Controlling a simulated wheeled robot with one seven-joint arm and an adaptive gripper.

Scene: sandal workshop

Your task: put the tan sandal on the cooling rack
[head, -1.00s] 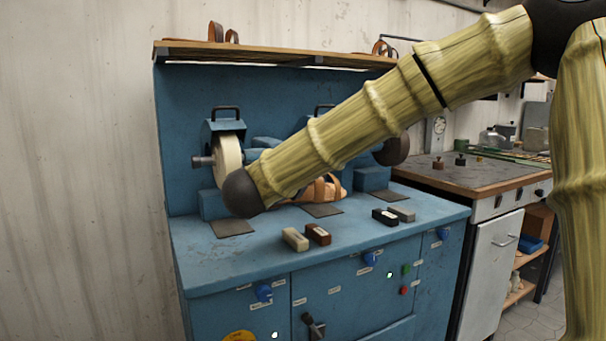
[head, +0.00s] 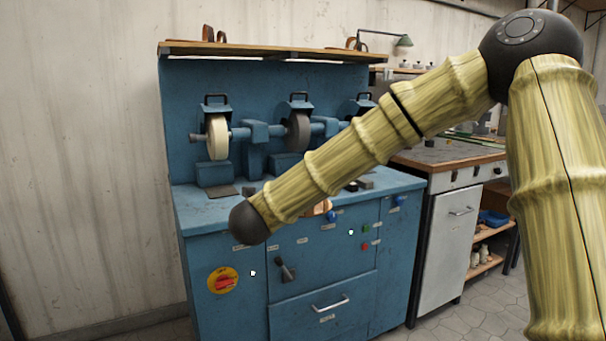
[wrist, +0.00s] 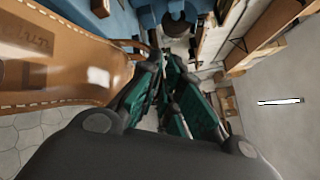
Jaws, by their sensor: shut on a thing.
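The tan sandal (wrist: 60,55) fills the left of the wrist view, close to the camera, with stamped lettering on its leather. My gripper (wrist: 165,80) has green fingers and is shut on the sandal at its edge or strap; the exact contact is hard to make out. In the head view only a small piece of the sandal (head: 318,208) shows below my forearm, in front of the bench's front edge. My gripper is hidden behind the arm there. I cannot pick out a cooling rack in either view.
A blue finishing bench (head: 225,207) with several wheels stands ahead, with a wooden shelf (head: 270,50) holding brown sandals above. To its right are a grey-topped cabinet (head: 450,153) and an open lower shelf (head: 485,264). Tiled floor in front right is clear.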

